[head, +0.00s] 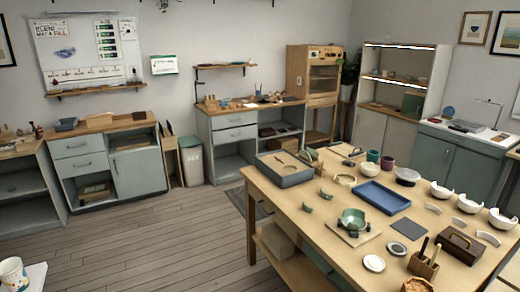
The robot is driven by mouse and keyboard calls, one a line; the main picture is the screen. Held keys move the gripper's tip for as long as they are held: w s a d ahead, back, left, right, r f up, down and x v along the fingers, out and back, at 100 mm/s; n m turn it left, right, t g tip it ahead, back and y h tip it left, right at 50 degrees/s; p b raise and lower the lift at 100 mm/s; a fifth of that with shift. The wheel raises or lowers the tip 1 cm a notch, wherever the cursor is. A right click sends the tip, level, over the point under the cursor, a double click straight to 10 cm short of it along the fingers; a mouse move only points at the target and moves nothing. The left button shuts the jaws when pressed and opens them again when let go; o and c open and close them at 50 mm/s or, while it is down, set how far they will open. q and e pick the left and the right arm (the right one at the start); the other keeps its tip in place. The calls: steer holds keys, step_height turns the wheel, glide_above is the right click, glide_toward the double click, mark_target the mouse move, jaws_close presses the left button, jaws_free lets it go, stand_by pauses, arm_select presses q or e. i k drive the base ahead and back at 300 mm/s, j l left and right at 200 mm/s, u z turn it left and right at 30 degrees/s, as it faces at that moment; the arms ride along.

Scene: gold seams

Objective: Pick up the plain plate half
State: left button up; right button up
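I cannot make out for sure which piece is the plain plate half. On the wooden table (285,215) lie several broken-looking pieces. A grey tray (283,179) at the table's far left corner holds something flat and pale, too small to name. Neither of my grippers is in view.
Open floor (160,245) stretches left.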

mark_target(313, 153)
steer(key=i+j+u, duration=0.1)
steer(key=i+u, duration=0.3)
steer(key=i, duration=0.45)
steer(key=i+l+u, duration=0.15)
steer(key=i+u, duration=0.3)
steer(key=i, duration=2.1)
steer(key=i+z, duration=0.15)
steer(key=i, duration=0.4)
steer(key=i+j+z, duration=0.1)
steer(key=i, duration=0.45)
steer(key=i+j+z, duration=0.15)
steer(key=i, duration=0.45)
steer(key=i+l+z, duration=0.15)
steer(key=z, duration=0.3)
steer(key=i+z, duration=0.5)
steer(key=i+j+z, duration=0.1)
steer(key=z, duration=0.35)
steer(key=i+j+z, duration=0.2)
steer(key=i+z, duration=0.25)
steer(key=k, duration=0.1)
